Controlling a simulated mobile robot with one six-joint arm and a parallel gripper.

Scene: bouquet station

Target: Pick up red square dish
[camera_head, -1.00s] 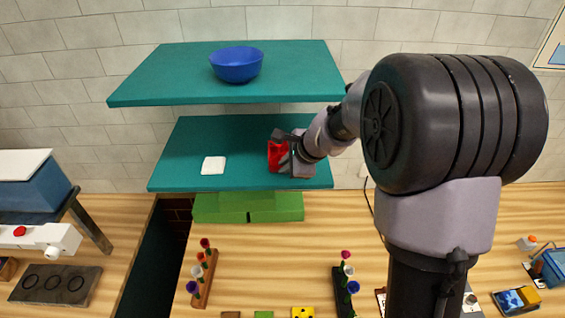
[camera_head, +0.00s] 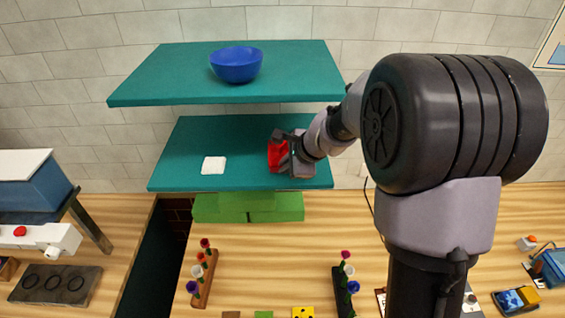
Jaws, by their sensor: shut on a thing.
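The red square dish (camera_head: 276,155) is at the right side of the lower teal shelf (camera_head: 180,152). My gripper (camera_head: 281,150) is shut on it, with the arm reaching in from the right. The dish looks tilted up on edge. Its right part is hidden by my gripper, and I cannot tell whether it touches the shelf.
A white square dish (camera_head: 214,166) lies on the same shelf to the left. The upper teal shelf (camera_head: 150,85) holds a blue bowl (camera_head: 237,65) and overhangs behind. Green blocks (camera_head: 247,207) are below the shelf's front edge. Flower racks (camera_head: 205,280) stand on the wooden counter.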

